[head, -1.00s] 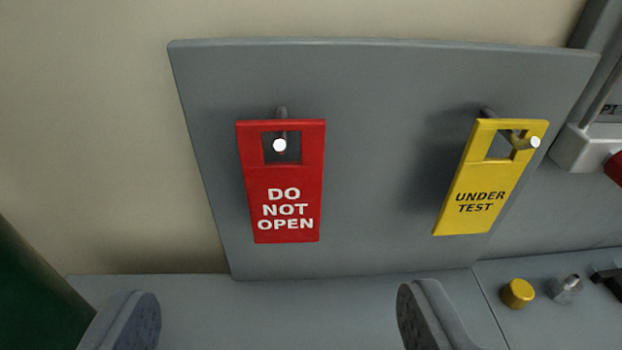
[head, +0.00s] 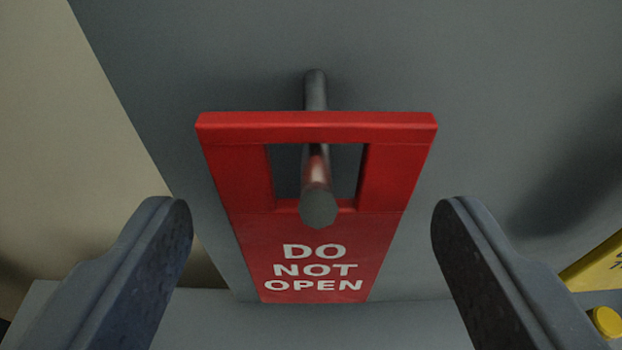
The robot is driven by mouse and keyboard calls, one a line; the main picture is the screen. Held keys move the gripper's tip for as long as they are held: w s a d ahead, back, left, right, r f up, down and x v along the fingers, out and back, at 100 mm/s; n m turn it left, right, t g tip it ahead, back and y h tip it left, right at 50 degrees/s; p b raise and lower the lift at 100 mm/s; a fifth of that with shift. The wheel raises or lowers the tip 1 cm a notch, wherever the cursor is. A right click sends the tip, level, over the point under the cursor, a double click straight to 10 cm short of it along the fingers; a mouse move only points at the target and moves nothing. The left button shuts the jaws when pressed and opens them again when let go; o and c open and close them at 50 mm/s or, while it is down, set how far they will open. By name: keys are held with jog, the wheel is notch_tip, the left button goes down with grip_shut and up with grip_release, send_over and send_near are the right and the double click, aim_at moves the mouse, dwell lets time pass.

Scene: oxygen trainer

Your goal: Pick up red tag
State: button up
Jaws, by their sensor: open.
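The red tag (head: 400,165) hangs on a grey peg (head: 318,200) that passes through its square cut-out. White letters on it read "DO NOT OPEN". It fills the middle of the head view, with its top edge close to the camera. My gripper (head: 311,215) is open and empty, with one finger to the left of the tag and one to the right. Clear gaps show between each finger and the tag's sides. I see no contact.
The grey board (head: 480,80) holds the peg. A beige wall (head: 50,130) lies to its left. Part of a yellow tag (head: 600,265) shows at the right edge, above a yellow knob (head: 605,322). A grey surface (head: 290,325) runs below the board.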

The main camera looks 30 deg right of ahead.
jog(key=shift+w+d+f, duration=0.1)
jog(key=shift+w+d, duration=0.1)
jog(key=shift+w, duration=0.15)
jog(key=c, duration=1)
jog(key=shift+c, duration=0.2)
